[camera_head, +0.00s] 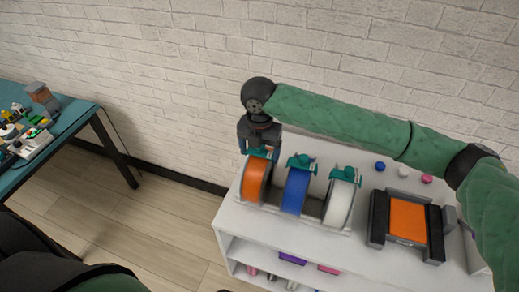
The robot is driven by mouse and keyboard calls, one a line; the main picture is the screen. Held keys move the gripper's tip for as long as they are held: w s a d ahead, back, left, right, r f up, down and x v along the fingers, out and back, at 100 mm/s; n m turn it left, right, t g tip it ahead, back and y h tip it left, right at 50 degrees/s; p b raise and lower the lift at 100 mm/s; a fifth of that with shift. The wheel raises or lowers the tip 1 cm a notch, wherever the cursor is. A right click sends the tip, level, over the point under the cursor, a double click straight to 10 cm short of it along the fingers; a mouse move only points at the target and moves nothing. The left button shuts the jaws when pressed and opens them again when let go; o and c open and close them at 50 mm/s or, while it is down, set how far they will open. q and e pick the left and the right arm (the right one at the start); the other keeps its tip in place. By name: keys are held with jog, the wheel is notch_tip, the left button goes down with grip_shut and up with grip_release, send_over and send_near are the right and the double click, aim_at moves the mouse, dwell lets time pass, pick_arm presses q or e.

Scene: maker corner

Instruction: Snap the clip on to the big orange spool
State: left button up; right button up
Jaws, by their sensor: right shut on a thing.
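The big orange spool (254,182) stands upright at the left end of a row of three spools on the white cabinet. My right gripper (257,147) points down over its top and is shut on a small teal clip (258,153). The clip is at the top rim of the orange spool, mostly covered by the fingers. I cannot tell whether it is seated on the rim. My left gripper is out of view.
A blue spool (295,192) and a white spool (339,204) stand to the right, each with a teal clip on top. Further right is a black frame with an orange plate (408,220). A brick wall (180,60) rises behind. A teal table (60,125) with parts is at left.

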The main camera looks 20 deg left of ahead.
jog(key=shift+f, duration=0.2)
jog(key=shift+c, duration=0.5)
jog(key=o, duration=1)
jog(key=shift+r+p, duration=2.75)
jog(key=shift+r, duration=0.8)
jog(key=shift+f, duration=0.1)
